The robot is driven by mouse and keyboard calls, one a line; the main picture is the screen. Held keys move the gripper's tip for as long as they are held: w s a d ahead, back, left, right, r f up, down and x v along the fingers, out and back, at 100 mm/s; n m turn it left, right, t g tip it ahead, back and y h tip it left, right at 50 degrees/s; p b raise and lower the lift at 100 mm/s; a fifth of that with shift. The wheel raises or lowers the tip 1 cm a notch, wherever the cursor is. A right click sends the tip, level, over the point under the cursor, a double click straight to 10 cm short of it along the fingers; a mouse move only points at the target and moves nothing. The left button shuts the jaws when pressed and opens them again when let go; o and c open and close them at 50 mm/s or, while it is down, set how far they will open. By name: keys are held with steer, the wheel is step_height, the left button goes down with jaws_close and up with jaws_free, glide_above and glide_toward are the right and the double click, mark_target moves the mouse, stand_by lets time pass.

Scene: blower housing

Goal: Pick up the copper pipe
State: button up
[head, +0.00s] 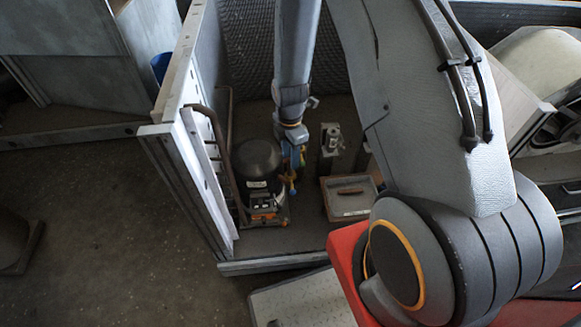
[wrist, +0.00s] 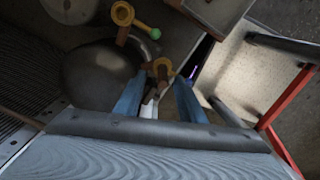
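A bent brown pipe (head: 226,160), copper-like in colour, runs down along the inner left wall of the housing in the head view. My gripper (head: 292,160) hangs inside the housing, to the right of this pipe and beside a dark rounded motor (head: 257,165). In the wrist view my gripper (wrist: 160,80) has its two blue fingers apart. A small orange-brown ring-shaped fitting (wrist: 163,68) shows between or just beyond the fingertips; I cannot tell whether they touch it.
A dark dome (wrist: 95,75) is close to the left finger.

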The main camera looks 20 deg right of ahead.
mark_target(290, 174)
steer(key=shift+s+f+p, duration=0.15)
steer(key=shift+f+p, duration=0.25)
steer(key=shift+f, duration=1.05)
steer(key=shift+s+f+p, duration=0.1)
steer(key=shift+f+p, duration=0.25)
steer(key=shift+f, duration=1.05)
jaws_close()
